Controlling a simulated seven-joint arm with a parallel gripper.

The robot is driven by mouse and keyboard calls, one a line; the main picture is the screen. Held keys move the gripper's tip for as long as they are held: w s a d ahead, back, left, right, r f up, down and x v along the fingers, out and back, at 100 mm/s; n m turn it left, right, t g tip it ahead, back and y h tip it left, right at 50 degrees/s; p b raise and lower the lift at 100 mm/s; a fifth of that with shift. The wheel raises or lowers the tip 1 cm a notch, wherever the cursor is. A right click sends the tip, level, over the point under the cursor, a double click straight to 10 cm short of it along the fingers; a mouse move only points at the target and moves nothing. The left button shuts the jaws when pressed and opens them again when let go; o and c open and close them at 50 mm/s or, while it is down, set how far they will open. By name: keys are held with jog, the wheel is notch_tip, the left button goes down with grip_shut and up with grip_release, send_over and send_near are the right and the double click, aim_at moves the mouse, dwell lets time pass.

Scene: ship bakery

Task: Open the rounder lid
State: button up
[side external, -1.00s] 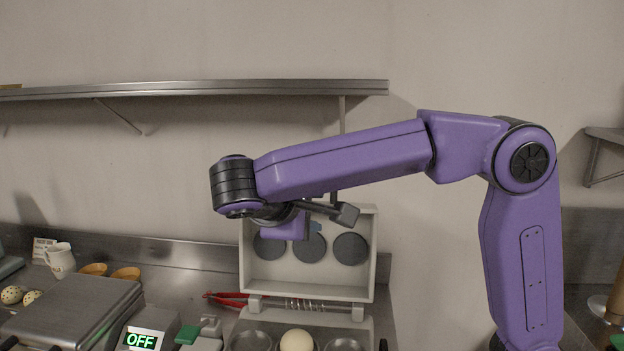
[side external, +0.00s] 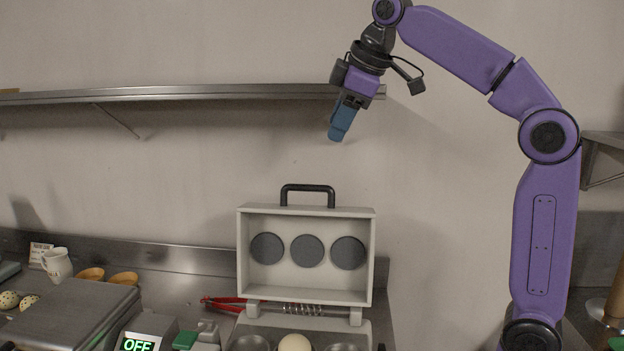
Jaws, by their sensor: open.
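The rounder lid (side external: 307,282) stands upright and open at the back of the rounder, in the lower middle of the side external view. Its inside faces the camera and shows three dark round discs. A black handle (side external: 307,188) sits on its top edge. The rounder base (side external: 318,344) below has round wells, and a pale dough ball (side external: 295,343) sits in the middle one. My gripper (side external: 338,134) is open and empty, high above the lid and apart from it, pointing down. The lower part of the base is cut off by the picture edge.
A steel shelf (side external: 200,93) runs along the wall, close to my gripper. Left of the rounder are red tongs (side external: 222,303), a scale with an OFF display (side external: 138,345), a steel box (side external: 75,308), a white mug (side external: 57,264) and speckled balls (side external: 9,299).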

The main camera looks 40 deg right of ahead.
aim_at(309, 186)
jog(key=x, duration=1.4)
jog(key=shift+w+f, duration=0.2)
jog(key=shift+f, duration=0.1)
grip_shut()
